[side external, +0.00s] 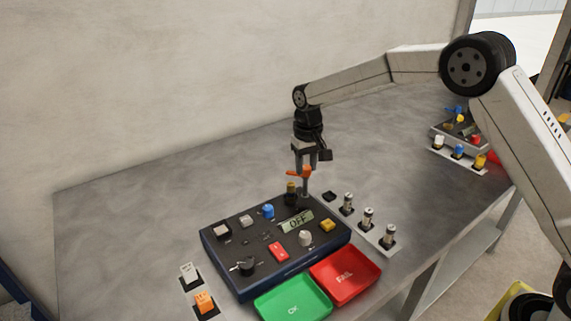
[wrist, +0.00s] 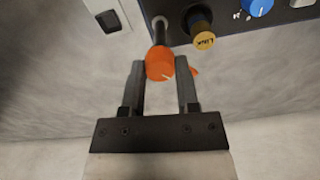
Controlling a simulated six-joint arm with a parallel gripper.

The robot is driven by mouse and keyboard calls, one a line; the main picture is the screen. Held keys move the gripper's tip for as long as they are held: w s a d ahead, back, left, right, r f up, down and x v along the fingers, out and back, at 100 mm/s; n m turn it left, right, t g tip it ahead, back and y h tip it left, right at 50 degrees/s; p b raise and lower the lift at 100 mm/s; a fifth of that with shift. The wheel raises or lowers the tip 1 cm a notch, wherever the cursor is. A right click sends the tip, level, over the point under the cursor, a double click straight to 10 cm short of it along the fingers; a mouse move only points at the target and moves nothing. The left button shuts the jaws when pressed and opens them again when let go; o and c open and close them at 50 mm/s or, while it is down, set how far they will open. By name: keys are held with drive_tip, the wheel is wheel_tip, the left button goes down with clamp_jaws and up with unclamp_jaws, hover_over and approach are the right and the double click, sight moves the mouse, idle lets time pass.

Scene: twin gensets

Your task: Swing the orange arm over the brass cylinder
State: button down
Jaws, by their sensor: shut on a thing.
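The orange arm (side external: 297,173) sits at the top of a thin grey post (side external: 305,186) at the back edge of the dark control panel. My gripper (side external: 305,168) points down from above and is shut on the orange arm. In the wrist view, its round orange hub (wrist: 160,65) lies between my fingers (wrist: 161,66), and an orange tip shows past the right finger. The brass cylinder (side external: 291,187) stands on a black base just left of the post. In the wrist view, the brass cylinder (wrist: 204,41) is right of the hub; exact overlap is unclear.
A green tray (side external: 290,305) and a red tray (side external: 345,276) lie in front. Several small cylinders stand in a strip (side external: 378,236) on the right. The table behind is clear.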

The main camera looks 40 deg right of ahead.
sight(306, 167)
drive_tip(key=n, duration=0.5)
drive_tip(key=shift+n, duration=0.3)
drive_tip(key=n, duration=0.5)
idle(0.4)
drive_tip(key=shift+c, duration=1.7)
unclamp_jaws()
drive_tip(key=shift+r, duration=0.1)
drive_tip(key=shift+r, duration=3.85)
